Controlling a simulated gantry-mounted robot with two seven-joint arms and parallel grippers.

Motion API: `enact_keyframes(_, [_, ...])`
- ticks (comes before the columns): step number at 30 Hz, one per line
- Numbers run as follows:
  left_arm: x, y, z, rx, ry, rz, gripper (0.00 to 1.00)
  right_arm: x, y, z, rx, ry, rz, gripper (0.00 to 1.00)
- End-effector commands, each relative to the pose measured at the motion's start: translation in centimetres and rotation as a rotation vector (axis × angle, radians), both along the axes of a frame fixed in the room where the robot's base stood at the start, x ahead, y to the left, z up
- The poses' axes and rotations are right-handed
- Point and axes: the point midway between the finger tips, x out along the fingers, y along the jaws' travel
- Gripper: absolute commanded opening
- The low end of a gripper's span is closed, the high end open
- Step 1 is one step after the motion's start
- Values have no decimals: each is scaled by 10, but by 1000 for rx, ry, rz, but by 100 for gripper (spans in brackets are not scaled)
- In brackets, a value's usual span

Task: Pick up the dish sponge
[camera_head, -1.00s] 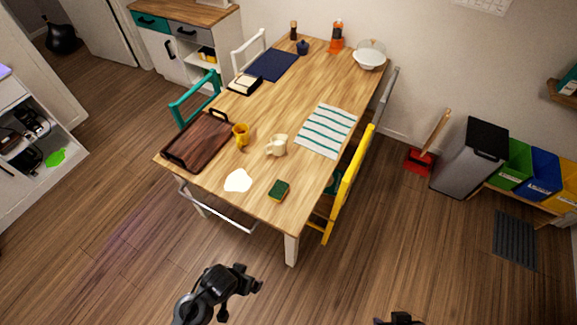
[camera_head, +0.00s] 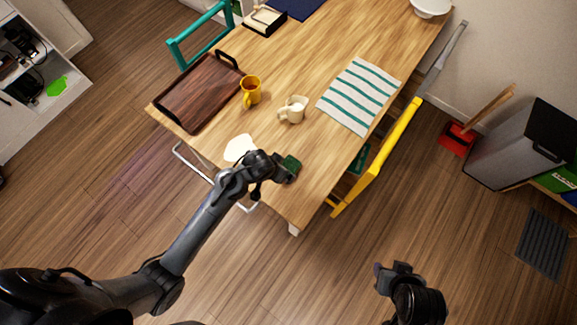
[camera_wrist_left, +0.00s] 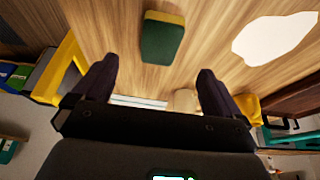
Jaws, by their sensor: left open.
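The dish sponge (camera_head: 292,164), dark green with a yellow side, lies on the wooden table (camera_head: 300,60) near its front corner. My left gripper (camera_head: 275,176) is over the table edge beside the sponge and partly overlaps it in the head view. In the left wrist view the sponge (camera_wrist_left: 162,40) lies beyond the fingertips, roughly centred between the two fingers. The left gripper (camera_wrist_left: 155,85) is open and empty there. My right gripper (camera_head: 394,271) is over the floor, right of the table and well away from the sponge. Its jaw opening is unclear.
A white irregular patch (camera_head: 239,147) lies left of the sponge. A cream jug (camera_head: 293,109), a yellow mug (camera_head: 251,91) and a brown tray (camera_head: 197,95) stand farther back. A striped cloth (camera_head: 360,96) lies at right. A yellow chair (camera_head: 379,160) borders the table's right side.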

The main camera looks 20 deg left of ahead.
Motion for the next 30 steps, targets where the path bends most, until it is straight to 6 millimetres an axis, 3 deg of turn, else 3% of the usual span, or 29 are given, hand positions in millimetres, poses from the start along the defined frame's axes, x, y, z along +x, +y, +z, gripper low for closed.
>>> enact_keyframes(9, [17,-3,-38,1,-2,1,99,5,0,-8,0,-14,0,43])
enact_keyframes(17, [23,-5,-50,2,-4,1,99,6,0,-10,0,-15,0,43])
enact_keyframes(24, [36,-10,-78,2,-3,1,99,5,0,-17,0,-15,0,43])
enact_keyframes(30, [41,-11,-91,3,-4,2,99,5,0,-20,0,-15,0,43])
